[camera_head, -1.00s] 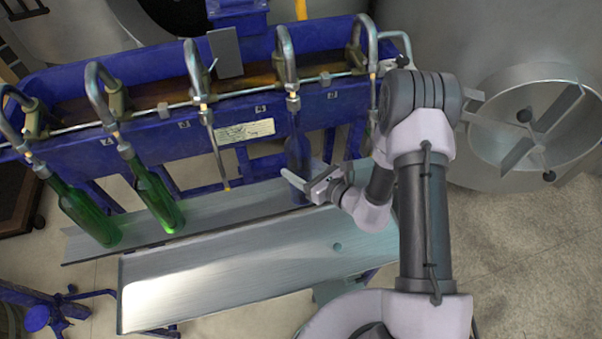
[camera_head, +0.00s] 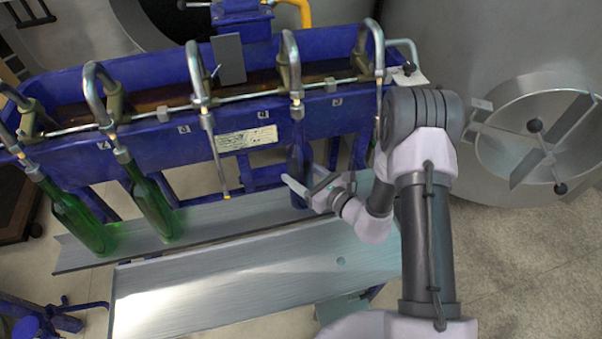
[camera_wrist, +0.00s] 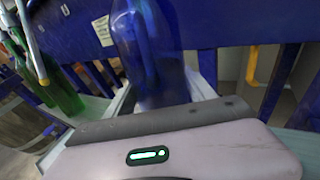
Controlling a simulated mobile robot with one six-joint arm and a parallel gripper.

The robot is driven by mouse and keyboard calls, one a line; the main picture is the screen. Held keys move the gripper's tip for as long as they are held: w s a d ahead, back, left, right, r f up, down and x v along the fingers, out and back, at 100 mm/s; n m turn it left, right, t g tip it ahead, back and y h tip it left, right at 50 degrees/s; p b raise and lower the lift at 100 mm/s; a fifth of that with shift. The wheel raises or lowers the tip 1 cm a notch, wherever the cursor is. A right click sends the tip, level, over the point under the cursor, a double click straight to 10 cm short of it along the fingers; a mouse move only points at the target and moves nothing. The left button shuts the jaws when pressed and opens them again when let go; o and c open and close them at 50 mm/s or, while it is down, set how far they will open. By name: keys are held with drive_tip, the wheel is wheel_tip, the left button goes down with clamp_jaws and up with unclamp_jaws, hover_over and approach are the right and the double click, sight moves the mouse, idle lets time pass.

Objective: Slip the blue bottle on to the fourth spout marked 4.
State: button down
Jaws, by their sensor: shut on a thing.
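The blue bottle (camera_head: 298,165) stands upright at the filler, beneath the fourth spout (camera_head: 290,60) from the left. Its neck lines up with the spout's metal tip; whether the tip is inside the neck I cannot tell. A small plate marked 4 (camera_head: 262,114) is on the blue trough, left of that spout. My gripper (camera_head: 303,181) is shut on the bottle's lower body. In the wrist view the blue bottle (camera_wrist: 150,55) rises just beyond the gripper; its top is cut off and the fingers are mostly hidden.
Green bottles (camera_head: 155,208) hang on the first two spouts at left. The third spout (camera_head: 197,75) carries a thin rod with a yellow tip. A metal shelf (camera_head: 215,215) runs below the spouts, with an empty metal table (camera_head: 250,272) in front. A steel tank stands at right.

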drive_tip(key=shift+s+f+b, duration=0.1)
drive_tip(key=shift+f+b, duration=0.65)
drive_tip(key=shift+f, duration=0.15)
idle(0.5)
drive_tip(key=shift+c, duration=1.2)
unclamp_jaws()
drive_tip(key=shift+s+d, duration=0.1)
